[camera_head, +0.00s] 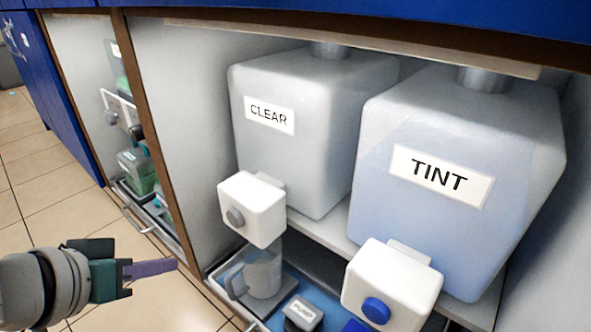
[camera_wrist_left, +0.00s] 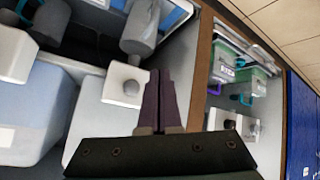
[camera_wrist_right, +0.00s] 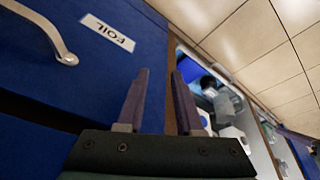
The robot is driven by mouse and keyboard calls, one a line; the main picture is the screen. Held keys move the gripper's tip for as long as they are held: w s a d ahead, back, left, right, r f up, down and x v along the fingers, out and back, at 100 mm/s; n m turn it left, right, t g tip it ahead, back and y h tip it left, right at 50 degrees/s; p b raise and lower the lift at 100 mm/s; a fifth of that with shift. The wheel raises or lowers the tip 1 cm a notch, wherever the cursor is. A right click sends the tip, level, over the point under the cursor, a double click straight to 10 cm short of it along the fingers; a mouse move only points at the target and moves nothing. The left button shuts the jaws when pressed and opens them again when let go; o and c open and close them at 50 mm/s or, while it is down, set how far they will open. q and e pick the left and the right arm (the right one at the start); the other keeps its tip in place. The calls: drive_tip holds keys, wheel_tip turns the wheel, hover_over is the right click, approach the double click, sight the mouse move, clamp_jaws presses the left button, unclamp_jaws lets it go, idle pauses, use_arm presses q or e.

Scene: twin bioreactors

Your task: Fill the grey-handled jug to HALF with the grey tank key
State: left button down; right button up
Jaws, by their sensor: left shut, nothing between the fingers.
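The CLEAR tank (camera_head: 300,150) stands on a shelf in the cabinet. Its white tap block (camera_head: 262,205) carries the round grey key (camera_head: 236,216). The grey-handled jug (camera_head: 264,274) is upright beneath that block, partly hidden by it; I cannot tell its liquid level. My left gripper (camera_head: 172,267) is shut and empty, left of the jug and below the grey key, apart from both. In the left wrist view, its fingers (camera_wrist_left: 160,85) are together beside the grey key (camera_wrist_left: 131,87). My right gripper (camera_wrist_right: 158,90) is open and empty, facing a blue drawer front labelled FOIL.
The TINT tank (camera_head: 450,210) stands to the right, with a blue key (camera_head: 376,310) on its block. A dark box labelled PUMP (camera_head: 303,314) is by the jug. A wooden post (camera_head: 160,150) divides the cabinet. The tiled floor (camera_head: 80,220) at left is open.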

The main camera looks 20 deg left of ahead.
use_arm(q)
drive_tip(key=shift+s, duration=0.1)
drive_tip(key=b, duration=0.4)
approach(230, 223)
drive_tip(key=shift+w+a+f, duration=0.1)
drive_tip(key=shift+w+f, duration=0.4)
drive_tip(key=shift+f, duration=0.25)
drive_tip(key=shift+w+f, duration=0.55)
drive_tip(key=shift+f, duration=0.25)
drive_tip(key=shift+w+a+f, duration=0.1)
drive_tip(key=shift+w+f, duration=0.4)
drive_tip(key=shift+f, duration=0.25)
drive_tip(key=shift+d+p, duration=0.1)
drive_tip(key=shift+p, duration=0.2)
drive_tip(key=shift+w+d, duration=0.15)
drive_tip(key=shift+w, duration=0.25)
drive_tip(key=shift+w+d, duration=0.15)
drive_tip(key=shift+w, duration=0.3)
idle(3.7)
